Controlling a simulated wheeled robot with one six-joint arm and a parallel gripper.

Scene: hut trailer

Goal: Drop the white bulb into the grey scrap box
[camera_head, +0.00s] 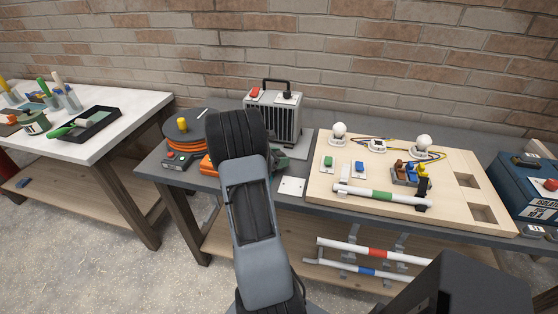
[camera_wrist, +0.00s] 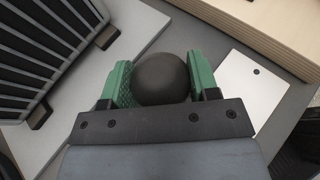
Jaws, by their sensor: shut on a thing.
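My gripper (camera_wrist: 159,66) has green finger pads and is shut on a dark, round, bulb-like thing (camera_wrist: 162,80); it looks dark grey, not white. Two white bulbs, a left one (camera_head: 338,130) and a right one (camera_head: 424,141), stand upright on the wooden board (camera_head: 330,196). A white socket (camera_head: 377,146) between them has no bulb. I cannot make out a grey scrap box in either view.
The caged grey heater (camera_head: 283,122) stands at the back; it also shows in the wrist view (camera_wrist: 40,50). A white plate (camera_head: 291,186) lies before it. An orange cable reel (camera_head: 190,130) is left, a blue case (camera_head: 527,185) right. A black tray (camera_head: 88,124) sits on the left table.

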